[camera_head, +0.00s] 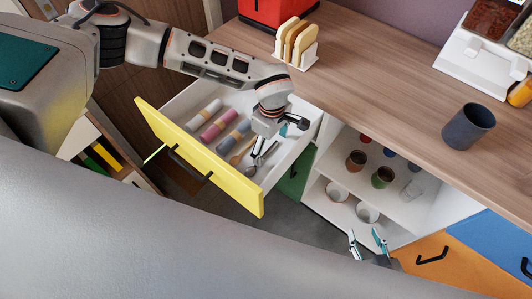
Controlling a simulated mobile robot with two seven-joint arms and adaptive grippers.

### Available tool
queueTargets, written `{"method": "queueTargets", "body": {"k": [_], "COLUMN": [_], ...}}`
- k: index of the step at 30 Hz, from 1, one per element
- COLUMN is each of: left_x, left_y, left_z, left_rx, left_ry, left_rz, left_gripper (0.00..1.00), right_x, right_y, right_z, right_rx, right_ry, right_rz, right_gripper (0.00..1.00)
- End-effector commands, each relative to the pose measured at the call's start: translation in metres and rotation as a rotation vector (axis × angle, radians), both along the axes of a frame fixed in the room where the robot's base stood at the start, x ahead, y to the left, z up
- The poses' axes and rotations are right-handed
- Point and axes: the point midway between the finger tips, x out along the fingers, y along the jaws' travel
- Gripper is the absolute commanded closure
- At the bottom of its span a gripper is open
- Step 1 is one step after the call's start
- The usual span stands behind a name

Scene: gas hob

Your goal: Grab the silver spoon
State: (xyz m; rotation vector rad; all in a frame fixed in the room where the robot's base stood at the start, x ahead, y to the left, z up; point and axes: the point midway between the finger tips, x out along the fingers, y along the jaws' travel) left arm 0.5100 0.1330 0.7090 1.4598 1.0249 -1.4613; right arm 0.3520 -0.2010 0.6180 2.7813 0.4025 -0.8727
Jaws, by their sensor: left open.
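A silver spoon (264,156) lies in the open yellow-fronted drawer (200,152), at its right end. A wooden utensil (240,152) lies just left of it. My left gripper (270,138) reaches down into the drawer at the spoon. It is open, and it hides part of the spoon's handle; I cannot tell whether its fingers touch the spoon. My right gripper (367,240) is at the bottom of the view, with its two fingers apart and nothing between them, in front of the open shelves.
Rolled cloths (218,124) lie left in the drawer. The wooden counter (375,75) above holds a toast rack (297,45), a dark cup (468,127) and a white condiment rack (476,62). Shelves (400,207) with several cups stand right of the drawer.

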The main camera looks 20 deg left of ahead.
Motion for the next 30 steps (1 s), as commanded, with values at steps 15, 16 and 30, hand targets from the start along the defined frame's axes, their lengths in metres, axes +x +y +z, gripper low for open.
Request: {"method": "queueTargets", "body": {"k": [15,16,30], "left_x": [0.0000,-0.0001,-0.0028], "left_y": [0.0001,0.0003,0.0017], "left_z": [-0.0041,-0.0044,-0.0067], "left_rx": [0.000,0.000,0.003], "left_ry": [0.000,0.000,0.006], "left_rz": [-0.001,-0.001,-0.001], "left_gripper": [0.50,0.52,0.54], "right_x": [0.0026,0.0026,0.0014], "right_y": [-0.0017,-0.0017,-0.0019], "right_z": [0.0016,0.0015,-0.0010], "right_rx": [-0.003,-0.003,-0.003], "right_ry": [-0.006,-0.006,-0.002], "right_rz": [0.000,0.000,0.000], "right_gripper": [0.60,0.60,0.60]}}
